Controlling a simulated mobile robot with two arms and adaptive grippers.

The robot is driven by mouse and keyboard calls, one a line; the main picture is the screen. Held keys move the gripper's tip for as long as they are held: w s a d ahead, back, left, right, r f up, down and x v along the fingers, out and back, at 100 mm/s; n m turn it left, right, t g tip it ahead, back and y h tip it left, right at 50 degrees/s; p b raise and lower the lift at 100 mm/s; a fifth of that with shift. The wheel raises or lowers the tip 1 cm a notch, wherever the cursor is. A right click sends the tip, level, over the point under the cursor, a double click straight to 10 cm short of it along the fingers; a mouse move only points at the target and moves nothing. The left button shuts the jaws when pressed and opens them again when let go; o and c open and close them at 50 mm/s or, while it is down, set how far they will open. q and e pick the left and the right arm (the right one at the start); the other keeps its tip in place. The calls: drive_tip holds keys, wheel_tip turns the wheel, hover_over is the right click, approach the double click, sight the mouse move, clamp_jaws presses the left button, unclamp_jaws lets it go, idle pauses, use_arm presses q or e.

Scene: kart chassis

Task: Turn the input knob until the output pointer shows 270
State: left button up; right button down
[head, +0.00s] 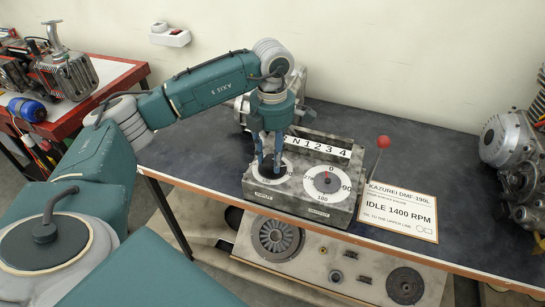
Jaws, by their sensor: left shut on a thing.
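A grey mottled box (287,195) stands on the dark bench. Its top carries two dials side by side. My left gripper (268,168) points down over the left dial, the input one, and is shut on the input knob, which the fingers mostly hide. The right dial, the output dial (326,182), is white with a dark centre and has 0 at the far side, 90 at the right and 180 at the near side. Its pointer is too small to read. My right gripper is not in view.
A strip marked N 1 2 3 4 (318,146) stands behind the dials. A lever with a red ball (383,142) rises at the right. A printed sign (398,211) lies beside the box. An engine (515,150) sits at the far right. Bench space behind the sign is clear.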

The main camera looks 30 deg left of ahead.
sight(272, 159)
use_arm(q)
drive_tip(key=shift+m, duration=0.3)
drive_tip(key=o, duration=1.2)
drive_tip(key=shift+s, duration=0.1)
drive_tip(key=shift+c, duration=0.2)
drive_tip(key=shift+r, duration=0.15)
wheel_tip(272, 159, up, 12)
drive_tip(key=shift+f, duration=0.2)
